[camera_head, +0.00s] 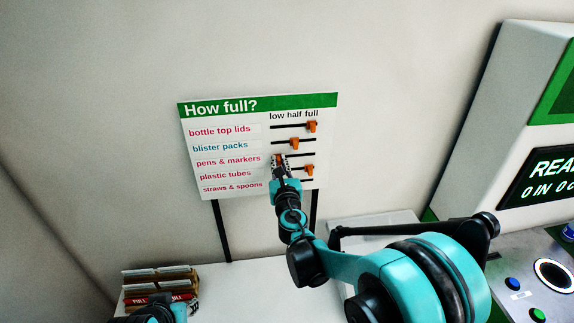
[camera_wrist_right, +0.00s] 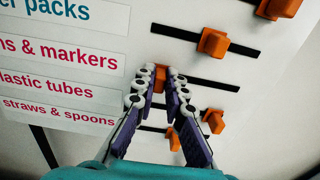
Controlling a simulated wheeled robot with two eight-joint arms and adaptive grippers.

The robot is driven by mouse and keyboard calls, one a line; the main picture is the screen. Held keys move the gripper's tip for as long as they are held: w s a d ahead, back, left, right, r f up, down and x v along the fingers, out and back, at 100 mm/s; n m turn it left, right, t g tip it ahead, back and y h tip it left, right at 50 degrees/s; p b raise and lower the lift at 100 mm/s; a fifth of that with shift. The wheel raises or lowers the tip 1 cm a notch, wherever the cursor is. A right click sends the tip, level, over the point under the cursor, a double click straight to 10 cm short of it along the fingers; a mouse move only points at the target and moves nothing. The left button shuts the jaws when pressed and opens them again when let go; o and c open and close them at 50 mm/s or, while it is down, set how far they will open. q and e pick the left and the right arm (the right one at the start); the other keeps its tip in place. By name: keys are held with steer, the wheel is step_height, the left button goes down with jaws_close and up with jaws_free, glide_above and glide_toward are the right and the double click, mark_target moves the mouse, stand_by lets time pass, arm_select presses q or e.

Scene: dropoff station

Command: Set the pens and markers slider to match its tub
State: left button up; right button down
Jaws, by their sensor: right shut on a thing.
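The "How full?" board (camera_head: 225,107) stands upright with five labelled slider rows under "low half full". The pens & markers label (camera_head: 228,161) is the third row; it also shows in the right wrist view (camera_wrist_right: 70,54). My right gripper (camera_head: 279,160) is at that row's left, low end. In the right wrist view its fingers (camera_wrist_right: 160,82) are shut around the orange pens & markers knob (camera_wrist_right: 159,78), which is partly hidden. The row's black track (camera_wrist_right: 215,82) runs on to the right. No pens and markers tub can be made out. Part of my left gripper (camera_head: 160,310) shows at the lower left, fingers unclear.
Orange knobs stand at full for lids (camera_head: 312,126), half for blister packs (camera_head: 295,143) and near full for plastic tubes (camera_head: 309,169). The straws knob (camera_wrist_right: 173,139) is close below my fingers. Small boxes (camera_head: 160,280) stand lower left; a machine with buttons (camera_head: 513,283) stands right.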

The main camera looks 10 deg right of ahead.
steer(key=c, duration=1.6)
jaws_free()
steer(key=shift+a, duration=0.25)
steer(key=shift+o, duration=0.2)
steer(key=shift+a, duration=0.1)
steer(key=s, duration=1.2)
